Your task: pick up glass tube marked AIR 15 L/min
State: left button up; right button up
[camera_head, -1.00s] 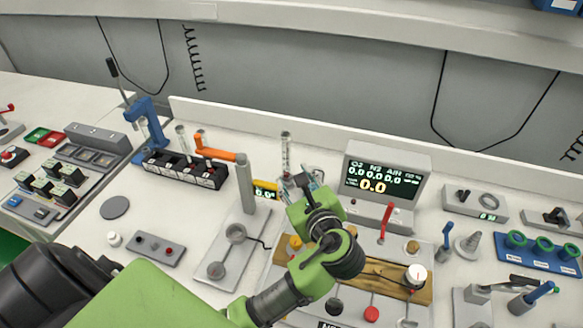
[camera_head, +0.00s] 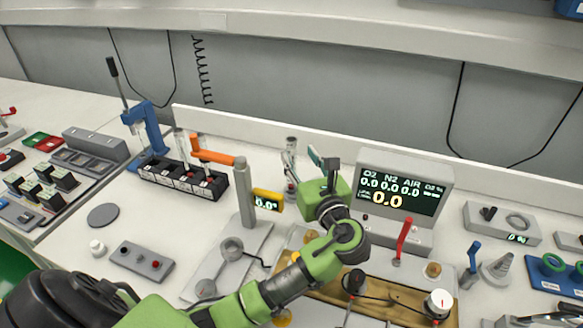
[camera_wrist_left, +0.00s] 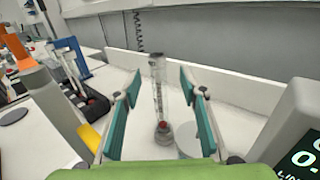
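A slim clear glass tube (camera_head: 291,163) stands upright at the back of the bench, left of the display unit. In the left wrist view the tube (camera_wrist_left: 158,88) shows between my open fingers, farther out, with a red spot at its round base. Its marking is not readable. My left gripper (camera_head: 324,162) is just right of the tube in the head view, its fingers pointing to the back. In the left wrist view my left gripper (camera_wrist_left: 158,112) has its two teal fingers wide apart with nothing held. My right gripper is not in view.
The display unit (camera_head: 432,222) stands close on the right. A grey post with an orange arm (camera_head: 212,155) and a yellow readout (camera_head: 268,200) stand on the left. A low white wall (camera_head: 260,140) runs behind. A red lever (camera_head: 403,240) rises in front of the display.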

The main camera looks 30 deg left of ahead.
aim_at(293, 149)
pick_arm(q)
jog(key=p+x, duration=0.1)
jog(key=x, duration=0.5)
jog(key=shift+s+a+f, duration=0.1)
jog(key=shift+s, duration=0.1)
grip_shut()
